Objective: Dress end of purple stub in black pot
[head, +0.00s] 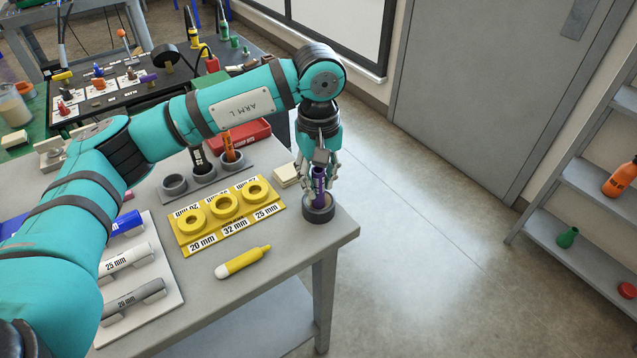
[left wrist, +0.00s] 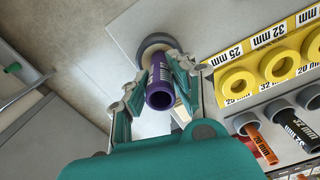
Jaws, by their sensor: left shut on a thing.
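My left gripper (head: 320,181) is shut on the purple stub (head: 318,186), which stands roughly upright between the fingers. The black pot (head: 319,214) is a short round dark cup at the table's right corner, directly below the stub. The stub's lower end is at or inside the pot's mouth; I cannot tell whether it touches the contents. In the left wrist view the stub (left wrist: 160,97) shows its open upper end, and the pot's rim (left wrist: 146,46) shows beyond the fingers. My right gripper is not in view.
A yellow size board (head: 225,213) with rings lies left of the pot. A yellow marker-like tube (head: 243,262) lies in front. Grey cups (head: 175,186), some holding pipes, a red bin (head: 246,136) and a pale pad stack (head: 286,174) stand behind. The table edge is close on the right.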

